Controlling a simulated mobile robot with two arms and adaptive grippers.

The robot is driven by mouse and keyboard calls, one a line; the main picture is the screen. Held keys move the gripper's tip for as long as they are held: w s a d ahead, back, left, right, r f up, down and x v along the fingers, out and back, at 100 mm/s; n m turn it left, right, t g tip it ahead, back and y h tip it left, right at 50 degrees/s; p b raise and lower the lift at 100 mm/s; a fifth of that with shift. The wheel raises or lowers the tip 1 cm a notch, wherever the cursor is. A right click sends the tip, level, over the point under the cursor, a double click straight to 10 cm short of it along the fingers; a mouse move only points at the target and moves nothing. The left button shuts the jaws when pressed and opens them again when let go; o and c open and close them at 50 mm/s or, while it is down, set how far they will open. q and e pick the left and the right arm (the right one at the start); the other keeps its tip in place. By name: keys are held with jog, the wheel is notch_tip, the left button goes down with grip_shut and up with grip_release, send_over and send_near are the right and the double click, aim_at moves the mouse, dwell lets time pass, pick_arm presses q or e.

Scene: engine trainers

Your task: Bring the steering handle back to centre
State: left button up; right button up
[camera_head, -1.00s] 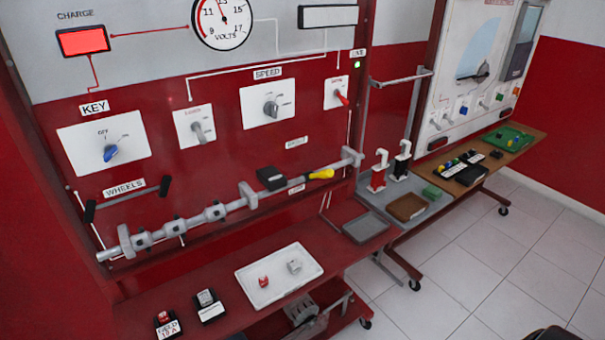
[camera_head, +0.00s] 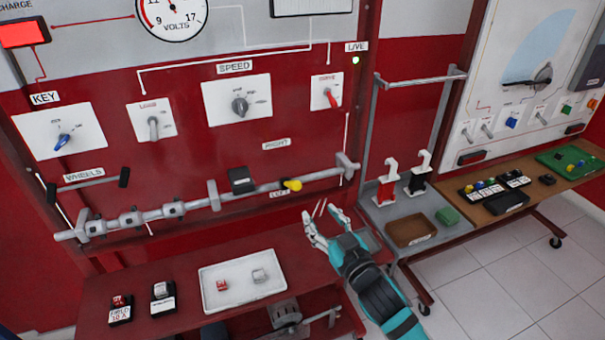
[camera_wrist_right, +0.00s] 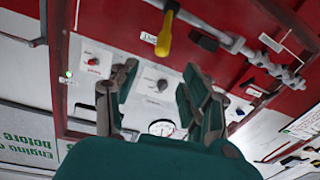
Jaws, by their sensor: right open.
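The steering handle (camera_head: 292,185) has a yellow grip and sticks out from the long grey shaft on the red panel, beside the LEFT label (camera_head: 280,194). The RIGHT label (camera_head: 276,144) is above it. In the right wrist view the yellow grip (camera_wrist_right: 164,42) shows beyond the fingertips. My right gripper (camera_head: 325,222) is open and empty, below and to the right of the handle and apart from it. Its two open fingers also show in the right wrist view (camera_wrist_right: 159,78). My left gripper is not in view.
A black block (camera_head: 241,180) sits on the shaft left of the handle. The red shelf below holds a white tray (camera_head: 210,304) with two small blocks. A side table at right carries red and black clamp-like pieces (camera_head: 387,184) and a brown tray (camera_head: 411,231).

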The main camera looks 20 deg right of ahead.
jog(key=w+p, duration=0.1)
jog(key=w, duration=0.4)
jog(key=w+a+p, duration=0.1)
jog(key=w, duration=0.4)
jog(key=w+a+p, duration=0.1)
jog(key=w, duration=0.5)
jog(key=shift+a, duration=0.2)
jog(key=shift+w+f, duration=0.1)
jog(key=shift+w, duration=0.25)
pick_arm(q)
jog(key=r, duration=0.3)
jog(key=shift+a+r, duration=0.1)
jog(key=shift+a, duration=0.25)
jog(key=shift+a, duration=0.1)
pick_arm(e)
jog(key=shift+c, duration=0.7)
grip_shut()
